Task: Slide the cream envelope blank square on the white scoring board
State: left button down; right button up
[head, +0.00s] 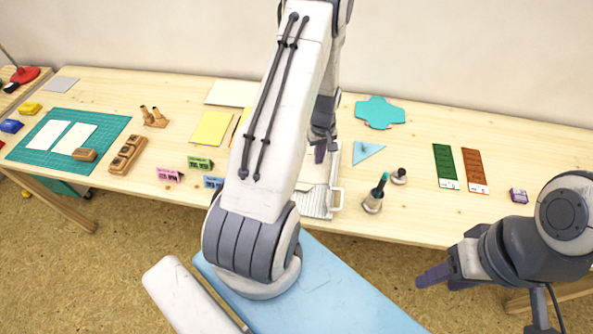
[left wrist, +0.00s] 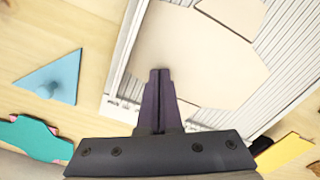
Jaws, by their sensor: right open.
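The white scoring board (head: 318,203) lies at the middle of the table, mostly hidden behind my left arm in the head view. In the left wrist view its ribbed surface and raised rim (left wrist: 125,52) show. The cream envelope blank (left wrist: 195,55) lies flat on the board, with a pointed edge toward the ribs; I cannot tell whether it is square to the rim. My left gripper (left wrist: 160,78) has its fingers together, their tips over the blank, touching or just above it. In the head view it (head: 320,152) is partly hidden. My right gripper (head: 435,275) is open and empty, off the table's front edge.
A blue triangle (head: 367,151) and a teal envelope shape (head: 380,112) lie right of the board. A brush in a holder (head: 373,200) and a small stamp (head: 399,176) stand nearby.

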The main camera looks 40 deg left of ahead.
pick_arm(q)
jog(key=shift+d, duration=0.2)
notch_tip(320, 180, up, 7)
jog(key=p, duration=0.5)
jog(key=shift+p, duration=0.35)
dwell(0.5)
jog(key=s+d+r+m, duration=0.2)
jog(key=d+r+m, duration=0.3)
jog(key=d+r, duration=0.5)
jog(key=s+d+r+m, duration=0.3)
jog(key=d+r+m, duration=0.3)
jog(key=d, duration=0.6)
jog(key=s+d+r+m, duration=0.3)
jog(key=s+r+m, duration=0.1)
jog(key=s, duration=0.4)
jog(key=s+d+r+m+h, duration=0.1)
jog(key=s+d+r+m, duration=0.3)
jog(key=s, duration=0.5)
jog(key=shift+s+d+r+m, duration=0.2)
jog(key=shift+s+r+m, duration=0.1)
jog(key=shift+m, duration=0.1)
